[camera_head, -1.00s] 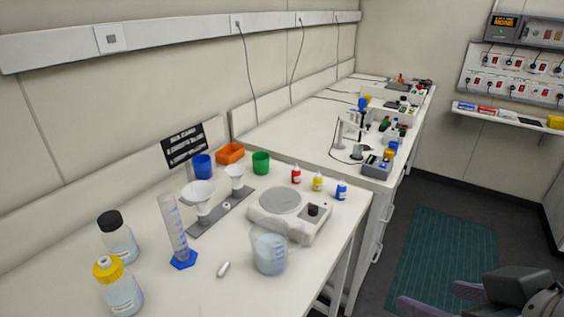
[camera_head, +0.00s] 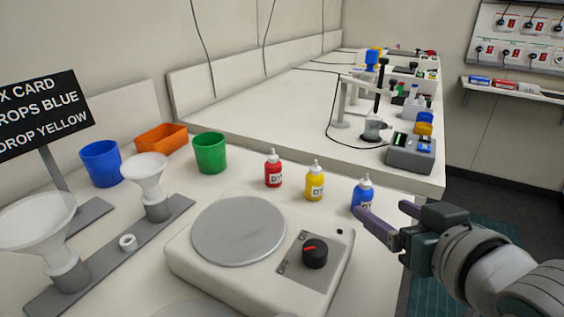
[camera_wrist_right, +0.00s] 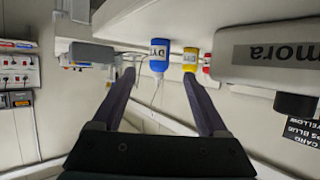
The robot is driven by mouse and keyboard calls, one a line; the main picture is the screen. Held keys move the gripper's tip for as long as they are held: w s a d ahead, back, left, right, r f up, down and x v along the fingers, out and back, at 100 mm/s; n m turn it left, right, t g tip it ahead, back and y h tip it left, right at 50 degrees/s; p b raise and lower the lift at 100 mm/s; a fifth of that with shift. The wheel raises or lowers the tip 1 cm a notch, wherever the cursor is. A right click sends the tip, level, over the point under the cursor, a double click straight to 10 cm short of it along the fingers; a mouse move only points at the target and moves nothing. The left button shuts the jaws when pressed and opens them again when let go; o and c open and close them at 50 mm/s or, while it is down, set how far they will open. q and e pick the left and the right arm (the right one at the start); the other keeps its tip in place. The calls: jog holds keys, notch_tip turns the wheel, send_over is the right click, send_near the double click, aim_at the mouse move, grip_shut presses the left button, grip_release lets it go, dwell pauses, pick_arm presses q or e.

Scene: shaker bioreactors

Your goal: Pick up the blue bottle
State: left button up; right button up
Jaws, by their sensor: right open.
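The blue bottle (camera_head: 362,190) is a small dropper bottle with a pale tip, upright near the right edge of the white table. My right gripper (camera_head: 384,222) is open, with its fingers close to the bottle; one finger covers part of its lower front in the head view. In the right wrist view, which is upside down, the blue bottle (camera_wrist_right: 159,58) appears beyond and between the two fingertips of the gripper (camera_wrist_right: 160,72). I cannot tell whether a finger touches it. My left gripper is not in view.
A yellow bottle (camera_head: 315,184) and a red bottle (camera_head: 273,172) stand left of the blue one. A stirrer plate (camera_head: 200,262) with a knob lies in front. Green (camera_head: 210,153), orange (camera_head: 158,138) and blue (camera_head: 100,165) containers stand behind. A second bench (camera_head: 270,110) extends beyond.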

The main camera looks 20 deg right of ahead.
aim_at(368, 197)
jog(key=x, duration=0.3)
jog(key=b+x, duration=0.1)
jog(key=x, duration=0.2)
jog(key=shift+w+r, duration=0.15)
jog(key=shift+r, duration=0.05)
jog(key=shift+c, duration=0.3)
grip_shut()
